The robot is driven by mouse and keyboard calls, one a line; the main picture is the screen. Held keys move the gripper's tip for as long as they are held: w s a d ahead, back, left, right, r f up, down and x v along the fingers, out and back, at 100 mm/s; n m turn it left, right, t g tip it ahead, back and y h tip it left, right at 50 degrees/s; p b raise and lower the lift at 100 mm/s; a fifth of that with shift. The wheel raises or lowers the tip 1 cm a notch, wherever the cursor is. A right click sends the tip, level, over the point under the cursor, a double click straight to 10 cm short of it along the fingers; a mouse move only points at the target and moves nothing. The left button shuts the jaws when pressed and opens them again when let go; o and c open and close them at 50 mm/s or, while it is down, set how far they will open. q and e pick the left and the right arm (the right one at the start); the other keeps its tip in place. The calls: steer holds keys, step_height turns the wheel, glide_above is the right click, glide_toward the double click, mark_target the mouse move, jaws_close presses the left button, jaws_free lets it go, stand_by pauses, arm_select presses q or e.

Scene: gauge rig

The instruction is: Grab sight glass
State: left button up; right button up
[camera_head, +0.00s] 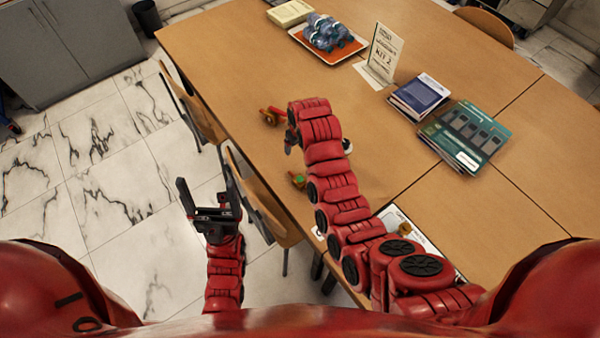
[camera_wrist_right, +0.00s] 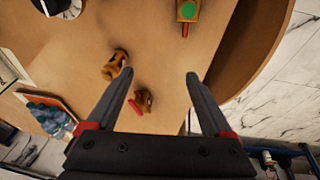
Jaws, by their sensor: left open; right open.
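A brass piece with a round green face, which looks like the sight glass, lies near the table's left edge in the head view (camera_head: 298,180); it also shows at the top of the right wrist view (camera_wrist_right: 187,11). My right gripper (camera_wrist_right: 161,76) is open and empty above the table, with its fingers pointing towards the area between the brass pieces. The sight glass is beyond the fingertips, up and to the right in that view. In the head view my right arm hides most of this gripper. My left gripper (camera_head: 207,192) is open and empty, off the table's left side.
Two brass fittings with red parts (camera_wrist_right: 117,64) (camera_wrist_right: 142,101) lie near the fingers. A round gauge (camera_wrist_right: 68,7) lies further off. An orange tray (camera_head: 345,55) of blue items, a sign (camera_head: 384,50), books (camera_head: 465,135) and chairs (camera_head: 262,195) stand around. The table's right half is mostly clear.

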steer(key=s+r+n+g+h, duration=0.1)
steer(key=s+r+g, duration=0.2)
steer(key=s, duration=0.2)
steer(key=b, duration=0.9)
glide_above(300, 179)
steer(key=f, duration=1)
steer(key=shift+a+f, duration=0.15)
steer(key=shift+a, duration=0.1)
steer(key=shift+f, duration=0.95)
steer(key=f+p, duration=0.1)
steer(key=f, duration=0.1)
steer(key=f+p, duration=0.1)
steer(key=shift+d+f+p, duration=0.25)
steer(key=shift+f+p, duration=0.05)
steer(key=shift+f, duration=0.65)
